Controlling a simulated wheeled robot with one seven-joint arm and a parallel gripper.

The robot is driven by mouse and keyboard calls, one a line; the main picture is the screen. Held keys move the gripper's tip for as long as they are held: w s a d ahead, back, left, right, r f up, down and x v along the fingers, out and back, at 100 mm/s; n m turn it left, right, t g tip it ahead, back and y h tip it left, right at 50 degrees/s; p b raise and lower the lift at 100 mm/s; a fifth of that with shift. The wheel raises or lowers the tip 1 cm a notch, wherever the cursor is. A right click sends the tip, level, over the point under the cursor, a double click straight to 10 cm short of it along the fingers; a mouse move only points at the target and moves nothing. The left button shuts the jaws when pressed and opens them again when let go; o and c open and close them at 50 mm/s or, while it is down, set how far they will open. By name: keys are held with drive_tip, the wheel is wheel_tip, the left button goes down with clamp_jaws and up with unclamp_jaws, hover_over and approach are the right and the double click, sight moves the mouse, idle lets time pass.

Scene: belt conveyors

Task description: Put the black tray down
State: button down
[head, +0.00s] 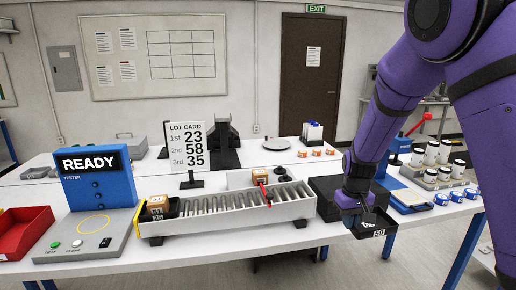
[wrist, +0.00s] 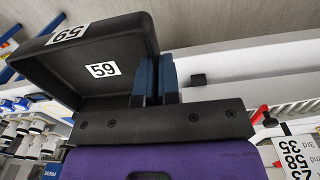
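The black tray (head: 378,224) hangs from my gripper (head: 356,203) off the front edge of the white table, right of the roller conveyor. It carries a white label reading 59. In the wrist view the tray (wrist: 115,95) fills the upper left, tipped relative to that camera, with 59 on its inside and on an outer wall. I see nothing lying in it. The blue fingers of my gripper (wrist: 157,82) are close together at the tray's right wall, shut on it.
A blue tester (head: 97,180) reads READY. The lot card (head: 187,147) shows 23, 58, 35. A black block (head: 330,192), jars and blue-white rolls (head: 441,199) stand near my arm.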

drive_tip(key=w+d+f+m, duration=0.1)
drive_tip(key=d+f, duration=0.1)
drive_tip(key=f, duration=0.5)
drive_tip(key=w+d+f, duration=0.1)
drive_tip(key=d+f, duration=0.1)
drive_tip(key=f, duration=0.6)
drive_tip(key=shift+w+d+f+m, duration=0.15)
drive_tip(key=shift+d+f+m, duration=0.1)
drive_tip(key=shift+m, duration=0.15)
